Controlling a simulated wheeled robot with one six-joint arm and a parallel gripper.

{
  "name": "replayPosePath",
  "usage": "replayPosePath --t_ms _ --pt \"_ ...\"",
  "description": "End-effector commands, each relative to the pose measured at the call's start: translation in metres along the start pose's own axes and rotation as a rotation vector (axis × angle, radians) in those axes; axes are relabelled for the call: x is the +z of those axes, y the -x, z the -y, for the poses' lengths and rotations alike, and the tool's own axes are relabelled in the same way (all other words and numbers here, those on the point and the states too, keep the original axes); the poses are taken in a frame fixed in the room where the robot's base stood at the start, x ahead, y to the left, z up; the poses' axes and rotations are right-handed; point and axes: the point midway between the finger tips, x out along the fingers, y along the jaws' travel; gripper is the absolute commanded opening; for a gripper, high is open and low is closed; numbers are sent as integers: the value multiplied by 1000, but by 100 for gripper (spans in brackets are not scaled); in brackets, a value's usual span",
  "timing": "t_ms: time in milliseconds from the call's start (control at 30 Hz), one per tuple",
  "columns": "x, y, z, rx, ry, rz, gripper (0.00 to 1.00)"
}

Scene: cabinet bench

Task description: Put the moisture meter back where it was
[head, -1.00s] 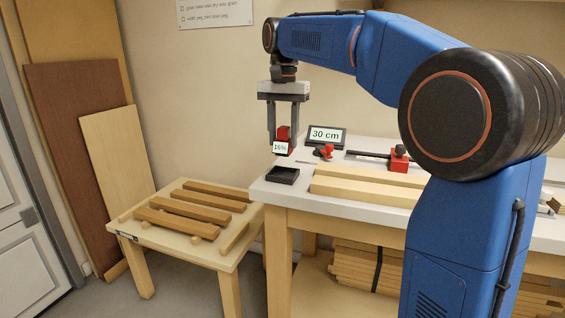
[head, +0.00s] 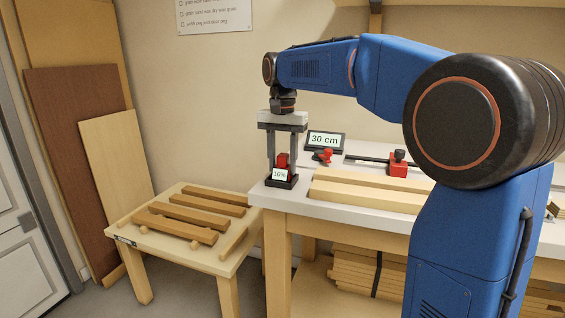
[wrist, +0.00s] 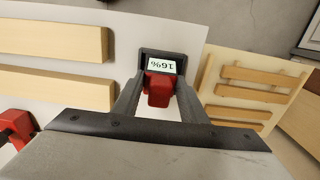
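The moisture meter (head: 282,160) is red with a white display reading 16%. It is upright at the small black tray (head: 292,184) on the left end of the white bench top. My gripper (head: 283,165) points down with one finger on each side of the meter, shut on it. In the wrist view the meter (wrist: 158,90) sits between the fingertips (wrist: 159,85), its display within the outline of the black tray (wrist: 170,53). Whether its base touches the tray floor is hidden.
Pale boards (head: 367,191) lie along the bench. A lower table (head: 180,225) at left holds several wood strips.

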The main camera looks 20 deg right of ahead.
Motion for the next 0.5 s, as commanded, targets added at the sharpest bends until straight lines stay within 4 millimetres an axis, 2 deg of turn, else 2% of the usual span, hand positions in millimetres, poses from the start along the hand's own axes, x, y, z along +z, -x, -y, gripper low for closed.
replayPosePath --t_ms 33,67,100,367,500 --pt "0 0 0 0 0 0 48" --pt "0 0 0 0 0 0 55" --pt "0 0 0 0 0 0 57" --pt "0 1 0 0 0 0 57" --pt "0 8 0 0 0 0 57"
